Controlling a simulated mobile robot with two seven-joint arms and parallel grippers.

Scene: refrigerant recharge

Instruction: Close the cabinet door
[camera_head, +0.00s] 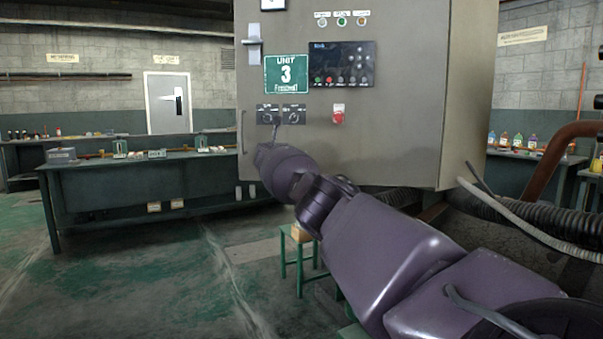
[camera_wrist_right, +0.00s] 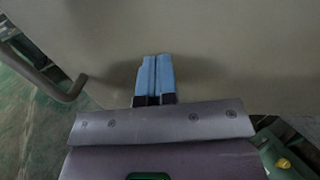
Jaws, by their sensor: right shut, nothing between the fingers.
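The grey cabinet door (camera_head: 400,110) fills the upper middle of the head view, with a green "Unit 3" sign, a control panel and a red switch on its face. It looks about flush with the cabinet body (camera_head: 470,110), but I cannot tell whether a gap is left at its left edge. A bar handle (camera_head: 241,132) is on that edge; it also shows in the right wrist view (camera_wrist_right: 70,97). My right gripper (camera_wrist_right: 155,58) is shut and empty, its blue fingertips at the door's face, right of the handle; contact is unclear. My left gripper is not in view.
A green workbench (camera_head: 150,178) with small items stands behind on the left. A small green stool (camera_head: 299,262) with a box is below the cabinet. Thick hoses (camera_head: 535,215) run at the right. The floor at front left is clear.

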